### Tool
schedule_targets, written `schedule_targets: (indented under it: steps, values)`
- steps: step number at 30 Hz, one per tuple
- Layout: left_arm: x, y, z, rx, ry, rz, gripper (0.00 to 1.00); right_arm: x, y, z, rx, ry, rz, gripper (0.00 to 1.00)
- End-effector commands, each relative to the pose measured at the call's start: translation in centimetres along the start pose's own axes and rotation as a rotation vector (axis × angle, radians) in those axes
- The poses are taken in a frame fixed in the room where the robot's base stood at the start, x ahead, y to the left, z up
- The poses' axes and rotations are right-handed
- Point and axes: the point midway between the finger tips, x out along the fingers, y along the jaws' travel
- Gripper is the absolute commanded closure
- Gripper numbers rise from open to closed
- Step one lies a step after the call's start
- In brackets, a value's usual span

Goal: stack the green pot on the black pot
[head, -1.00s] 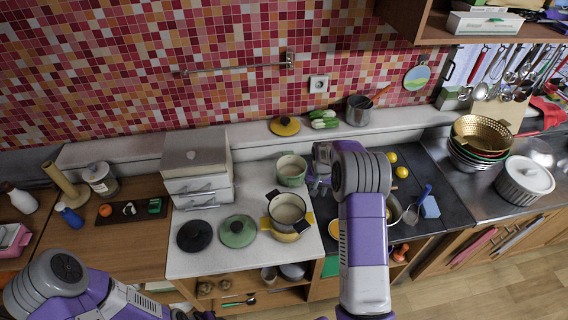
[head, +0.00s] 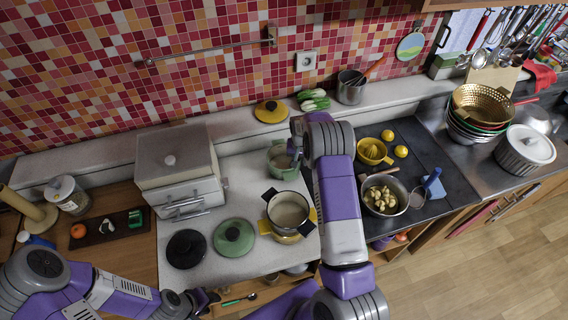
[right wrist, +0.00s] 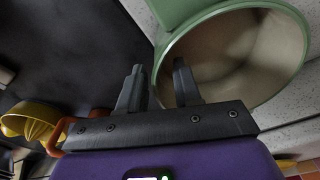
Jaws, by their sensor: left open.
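The green pot (head: 278,166) with a pale inside stands on the white counter behind the black pot. The black pot (head: 289,209), cream inside with dark handles, sits on the yellow pot (head: 287,238). My right gripper (head: 296,154) is at the green pot's right rim, partly hidden by its arm in the head view. In the right wrist view its fingers (right wrist: 158,88) are apart, seemingly one each side of the wall of the green pot (right wrist: 158,62); contact is unclear. My left gripper (head: 208,300) is open and empty near the counter's front edge.
A black lid (head: 186,248) and a green lid (head: 234,237) lie left of the black pot. A white drawer box (head: 180,170) stands at the back left. A yellow lid (head: 270,111) lies on the ledge. Right are a yellow juicer (head: 372,151) and a pan (head: 384,194).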

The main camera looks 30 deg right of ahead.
Motion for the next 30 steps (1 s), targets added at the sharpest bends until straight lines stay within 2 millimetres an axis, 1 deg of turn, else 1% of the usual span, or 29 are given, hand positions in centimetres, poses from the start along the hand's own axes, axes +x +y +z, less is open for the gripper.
schedule_targets:
  steps: [3, 9, 11, 12, 16, 30]
  values:
    - [-0.02, 0.01, -0.01, 0.0, 0.0, 0.0, 0.57, 0.78, -0.04, 0.02, 0.0, 0.0, -0.001, 0.67]
    - [-0.01, 0.01, -0.01, 0.0, 0.0, 0.0, 0.57, 0.8, -0.06, 0.01, -0.001, 0.001, -0.001, 0.67]
    - [-0.01, 0.01, -0.01, 0.0, 0.0, 0.0, 0.57, 0.8, -0.06, 0.01, 0.0, 0.001, -0.001, 0.74]
    - [-0.01, 0.01, -0.01, 0.0, 0.0, 0.0, 0.57, 0.79, -0.06, 0.01, -0.001, 0.001, -0.001, 0.8]
    - [-0.01, 0.01, -0.01, 0.0, 0.0, 0.0, 0.57, 0.78, -0.05, 0.01, 0.0, 0.0, -0.001, 1.0]
    - [0.0, 0.01, 0.0, 0.0, 0.0, 0.0, 0.57, 0.61, -0.09, -0.07, -0.001, 0.002, -0.002, 1.0]
